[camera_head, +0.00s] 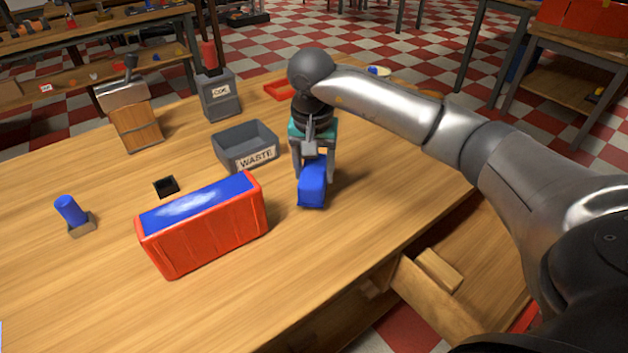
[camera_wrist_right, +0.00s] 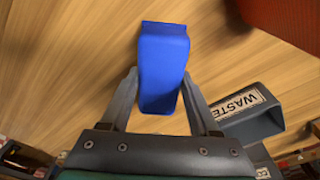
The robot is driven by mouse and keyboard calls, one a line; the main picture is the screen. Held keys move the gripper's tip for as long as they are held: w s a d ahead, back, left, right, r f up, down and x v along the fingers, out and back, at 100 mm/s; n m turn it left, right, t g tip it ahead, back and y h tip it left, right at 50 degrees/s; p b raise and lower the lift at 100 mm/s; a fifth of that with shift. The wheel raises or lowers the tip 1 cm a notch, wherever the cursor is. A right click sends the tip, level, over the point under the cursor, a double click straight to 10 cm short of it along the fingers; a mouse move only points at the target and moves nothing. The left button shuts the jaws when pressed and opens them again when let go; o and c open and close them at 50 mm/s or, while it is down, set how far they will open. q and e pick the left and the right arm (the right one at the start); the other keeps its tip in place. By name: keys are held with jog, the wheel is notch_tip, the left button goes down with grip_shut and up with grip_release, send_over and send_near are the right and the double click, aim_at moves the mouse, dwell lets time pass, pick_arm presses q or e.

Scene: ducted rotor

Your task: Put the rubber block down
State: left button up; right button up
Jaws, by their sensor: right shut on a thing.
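The blue rubber block (camera_head: 313,185) is between the fingers of my right gripper (camera_head: 313,172), which is shut on it. In the head view the block is right of the red box and in front of the waste bin, at or just above the wooden table; I cannot tell whether it touches. In the right wrist view the block (camera_wrist_right: 162,65) sticks out past the fingertips of the gripper (camera_wrist_right: 163,90), with table wood behind it. My left gripper is not in view.
A red box with a blue top (camera_head: 205,228) stands left of the block. A grey WASTE bin (camera_head: 245,146) is behind it. A small black square holder (camera_head: 166,187) and a blue cylinder in a base (camera_head: 70,210) are further left. The table (camera_head: 330,245) in front is clear.

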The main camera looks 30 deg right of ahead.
aim_at(313, 173)
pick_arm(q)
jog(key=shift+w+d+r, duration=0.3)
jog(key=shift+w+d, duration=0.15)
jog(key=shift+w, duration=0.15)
pick_arm(e)
jog(key=shift+f, duration=1.25)
pick_arm(q)
jog(key=shift+b, duration=0.3)
pick_arm(e)
jog(key=shift+f, duration=0.1)
jog(key=o, duration=1.2)
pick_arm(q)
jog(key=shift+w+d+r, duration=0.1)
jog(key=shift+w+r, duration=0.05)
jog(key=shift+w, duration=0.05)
pick_arm(e)
jog(key=r+p, duration=0.1)
jog(key=r, duration=0.2)
jog(key=r+p, duration=0.1)
jog(key=r, duration=0.3)
jog(key=s+r+p, duration=0.1)
jog(key=r, duration=0.3)
jog(key=shift+a, duration=0.4)
jog(key=shift+r+p, duration=0.3)
jog(key=shift+r, duration=0.3)
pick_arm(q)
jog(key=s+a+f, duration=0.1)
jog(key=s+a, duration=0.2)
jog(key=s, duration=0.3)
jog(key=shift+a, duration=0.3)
